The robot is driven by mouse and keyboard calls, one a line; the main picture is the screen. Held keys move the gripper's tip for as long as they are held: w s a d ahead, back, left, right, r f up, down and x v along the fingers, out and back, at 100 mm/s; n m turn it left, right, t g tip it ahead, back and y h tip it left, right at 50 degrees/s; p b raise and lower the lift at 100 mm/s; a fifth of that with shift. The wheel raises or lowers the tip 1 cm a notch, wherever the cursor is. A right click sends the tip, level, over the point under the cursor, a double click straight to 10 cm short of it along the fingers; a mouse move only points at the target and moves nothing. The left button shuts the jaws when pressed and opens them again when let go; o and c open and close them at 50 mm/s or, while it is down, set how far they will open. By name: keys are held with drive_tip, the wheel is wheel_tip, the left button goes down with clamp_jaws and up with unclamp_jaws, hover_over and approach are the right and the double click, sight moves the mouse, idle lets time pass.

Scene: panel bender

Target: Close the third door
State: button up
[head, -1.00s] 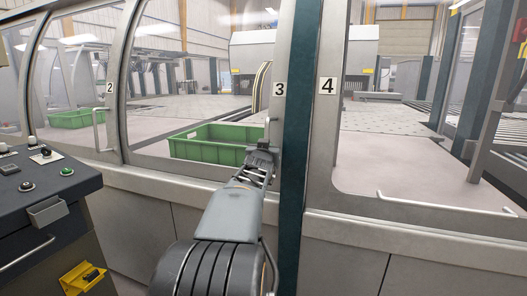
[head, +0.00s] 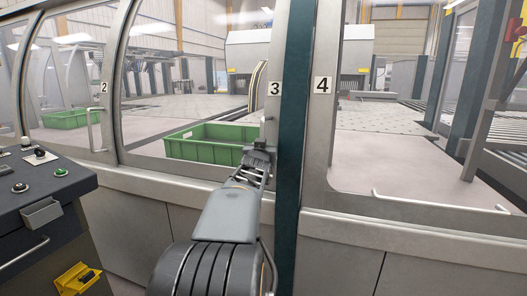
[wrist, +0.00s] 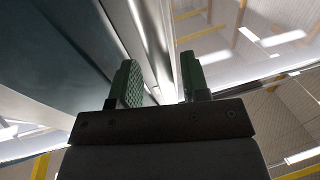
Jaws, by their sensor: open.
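The third door (head: 195,176) is the glazed panel with a grey frame marked 3. Its right frame stands against the dark teal post (head: 297,130), with no clear gap visible from here. Its upright handle (head: 263,129) is on that right side. My gripper (head: 259,152) is at the lower end of the handle and hides part of it. In the wrist view my gripper (wrist: 160,82) has its two green-padded fingers apart. Pale upright strips show between and beyond the fingers; I cannot tell whether either finger touches the handle.
Door 2 (head: 107,157) with its own handle is to the left. The panel marked 4 (head: 317,190) is right of the post, with a low horizontal handle (head: 440,203). A control console (head: 45,215) stands at the left front. A green crate (head: 205,151) is behind the glass.

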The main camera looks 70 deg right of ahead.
drive_tip(key=p+v, duration=0.1)
drive_tip(key=v, duration=1.2)
drive_tip(key=shift+a, duration=0.35)
drive_tip(key=shift+s, duration=0.15)
